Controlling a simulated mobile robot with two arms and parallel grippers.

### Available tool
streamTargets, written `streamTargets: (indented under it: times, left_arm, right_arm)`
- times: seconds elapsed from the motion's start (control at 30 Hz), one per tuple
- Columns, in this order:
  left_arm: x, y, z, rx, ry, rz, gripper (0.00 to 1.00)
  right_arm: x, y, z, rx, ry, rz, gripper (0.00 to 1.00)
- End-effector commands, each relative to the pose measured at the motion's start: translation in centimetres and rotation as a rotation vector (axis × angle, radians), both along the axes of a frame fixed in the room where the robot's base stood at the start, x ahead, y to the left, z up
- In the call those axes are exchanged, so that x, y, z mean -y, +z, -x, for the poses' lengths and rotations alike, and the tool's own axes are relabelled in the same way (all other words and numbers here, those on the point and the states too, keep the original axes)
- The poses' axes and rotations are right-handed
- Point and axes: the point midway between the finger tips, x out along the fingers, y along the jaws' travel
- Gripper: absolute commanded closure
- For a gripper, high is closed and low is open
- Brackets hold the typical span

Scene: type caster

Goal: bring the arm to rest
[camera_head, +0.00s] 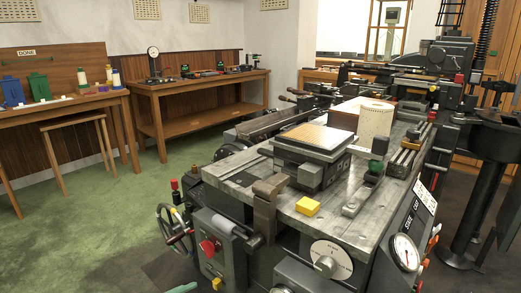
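The large caster machine (235,183) fills the middle and right, with a worn grey top. A dark block with a tan gridded top (317,137) sits on it. A yellow block (307,206) lies near the front edge.
A wooden bench (150,93) with several small items stands at the back wall. A table (60,109) with a blue and a green piece is at the left, a stool (75,122) beside it. Green floor (130,200) is clear at left. A dark post (480,205) stands at right.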

Motion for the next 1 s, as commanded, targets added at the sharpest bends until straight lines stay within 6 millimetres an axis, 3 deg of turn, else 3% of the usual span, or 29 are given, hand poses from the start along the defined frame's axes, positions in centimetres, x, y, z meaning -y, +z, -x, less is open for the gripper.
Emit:
streamTargets:
  times: [0.03, 0.2, 0.3, 0.4, 0.7, 0.87, 1.0]
  left_arm:
    - [1.3, -3.1, 2.3, -0.016, -0.052, -0.12, 0.29]
    - [3.7, -12.8, 10.9, -0.03, -0.306, -0.592, 0.29]
    - [3.9, -17.2, 16.4, -0.02, -0.489, -0.855, 0.29]
    - [3.6, -19.7, 20.6, 0.0, -0.652, -1.055, 0.29]
    - [2.1, -22.6, 28.4, 0.061, -1.014, -1.429, 0.29]
    - [1.3, -22.7, 31.2, 0.092, -1.17, -1.567, 0.29]
    - [1.1, -23.7, 32.1, 0.079, -1.175, -1.552, 0.29]
  right_arm:
    - [0.0, 0.0, 0.0, 0.001, 0.0, 0.0, 0.64]
    - [0.0, 0.0, -0.1, 0.001, 0.0, 0.001, 0.64]
    - [0.0, 0.0, -0.1, 0.001, 0.001, 0.001, 0.64]
    - [0.0, 0.0, -0.1, 0.001, 0.001, 0.001, 0.64]
    - [0.0, 0.0, -0.1, 0.001, 0.001, 0.001, 0.64]
    - [0.1, 0.1, 0.0, -0.002, 0.001, 0.002, 0.64]
    - [0.2, -0.9, 1.3, -0.021, 0.004, 0.004, 0.64]
